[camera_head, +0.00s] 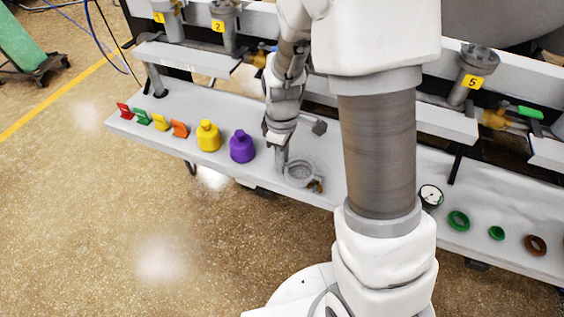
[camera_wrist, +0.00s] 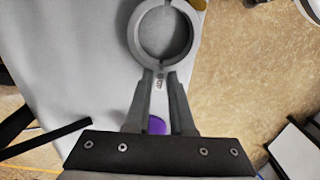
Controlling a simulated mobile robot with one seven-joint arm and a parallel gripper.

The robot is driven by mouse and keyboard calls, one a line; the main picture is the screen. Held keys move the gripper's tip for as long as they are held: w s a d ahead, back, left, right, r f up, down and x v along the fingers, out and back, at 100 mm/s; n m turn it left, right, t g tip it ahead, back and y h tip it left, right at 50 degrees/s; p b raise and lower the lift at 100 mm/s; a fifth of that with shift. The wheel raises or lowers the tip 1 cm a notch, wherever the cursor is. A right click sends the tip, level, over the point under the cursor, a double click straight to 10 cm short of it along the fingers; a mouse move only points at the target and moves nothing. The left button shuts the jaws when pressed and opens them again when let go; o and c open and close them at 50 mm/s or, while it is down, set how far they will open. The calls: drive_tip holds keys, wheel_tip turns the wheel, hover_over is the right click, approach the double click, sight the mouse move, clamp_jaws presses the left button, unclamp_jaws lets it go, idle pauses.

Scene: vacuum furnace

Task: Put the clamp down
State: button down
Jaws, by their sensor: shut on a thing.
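The clamp is a grey ring (camera_wrist: 137,32) with a short pale stem, seen in the wrist view. My gripper (camera_wrist: 160,82) is shut on the stem, with a dark finger on each side and the ring beyond the fingertips. In the head view the clamp (camera_head: 299,184) is at the front edge of the pale shelf (camera_head: 224,155), beside my gripper (camera_head: 281,165), which points down. The ring appears to lie flat, at or just above the shelf; I cannot tell whether it touches.
A purple bottle (camera_head: 242,147) and a yellow bottle (camera_head: 208,137) stand left of my gripper, with several coloured tags beyond. A small brass part (camera_head: 316,187) is beside the clamp. A gauge (camera_head: 430,195) and rings, including a green one (camera_head: 458,221), lie to the right.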

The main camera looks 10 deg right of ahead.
drive_tip(key=shift+f, duration=0.2)
drive_tip(key=c, duration=0.8)
unclamp_jaws()
drive_tip(key=shift+o, duration=0.2)
drive_tip(key=shift+r, duration=0.1)
wheel_tip(320, 180, up, 12)
drive_tip(key=r+p, duration=0.1)
drive_tip(key=p, duration=0.4)
drive_tip(key=s+d+r+m+t, duration=0.2)
drive_tip(key=s+r+m+t, duration=0.3)
drive_tip(key=s+r+m, duration=0.5)
drive_tip(key=s+r, duration=0.4)
drive_tip(key=s, duration=0.2)
drive_tip(key=shift+r+m+t+b, duration=0.3)
drive_tip(key=shift+r+m, duration=0.05)
drive_tip(key=shift+m, duration=0.05)
